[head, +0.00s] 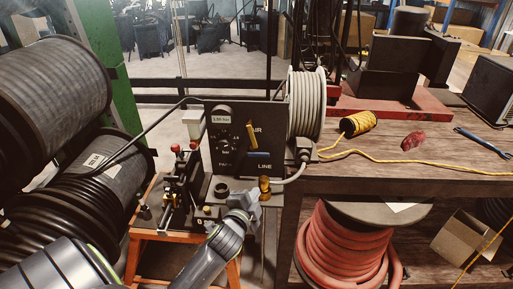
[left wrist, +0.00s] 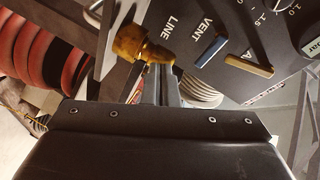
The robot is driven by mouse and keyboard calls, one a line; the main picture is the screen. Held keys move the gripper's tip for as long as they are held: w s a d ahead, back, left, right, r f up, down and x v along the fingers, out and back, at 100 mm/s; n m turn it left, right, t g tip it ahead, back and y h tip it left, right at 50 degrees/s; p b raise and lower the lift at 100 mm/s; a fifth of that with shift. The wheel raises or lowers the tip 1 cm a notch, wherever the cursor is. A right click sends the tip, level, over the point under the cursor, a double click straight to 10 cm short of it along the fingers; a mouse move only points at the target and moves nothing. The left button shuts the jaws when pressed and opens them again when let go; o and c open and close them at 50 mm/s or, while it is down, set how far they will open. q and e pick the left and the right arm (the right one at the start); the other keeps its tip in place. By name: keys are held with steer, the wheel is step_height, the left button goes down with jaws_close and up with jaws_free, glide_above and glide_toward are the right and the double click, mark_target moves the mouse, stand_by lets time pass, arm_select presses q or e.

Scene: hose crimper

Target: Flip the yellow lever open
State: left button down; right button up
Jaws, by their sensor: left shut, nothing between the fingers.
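The yellow lever (head: 251,134) sits on the dark control panel (head: 228,157), near upright in the head view, beside the "AIR" label. It also shows in the left wrist view (left wrist: 250,66), right of the fingers. A blue lever (head: 258,153) lies just below it, roughly level; it is in the left wrist view too (left wrist: 211,50). My left gripper (head: 251,194) is shut and empty, low in front of the panel near the brass fitting (head: 264,184). Its fingers (left wrist: 160,84) point toward the panel, apart from the yellow lever. My right gripper is not in view.
A grey hose coil (head: 305,103) stands right of the panel. A wooden bench (head: 430,160) holds a yellow cord spool (head: 358,123). A red hose reel (head: 345,250) sits below. Large black hose reels (head: 50,90) crowd the left. An orange stand (head: 132,255) is under the crimper.

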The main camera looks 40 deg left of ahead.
mark_target(252, 133)
arm_select(q)
step_height(252, 133, up, 11)
steer(key=w+m+t, duration=0.1)
steer(key=m+t, duration=0.1)
steer(key=t, duration=0.1)
steer(key=w+a+p, duration=0.2)
steer(key=w+a, duration=0.2)
steer(key=w, duration=0.3)
steer(key=shift+w+a+p, duration=0.25)
steer(key=shift+a+p, duration=0.05)
steer(key=shift+f, duration=0.1)
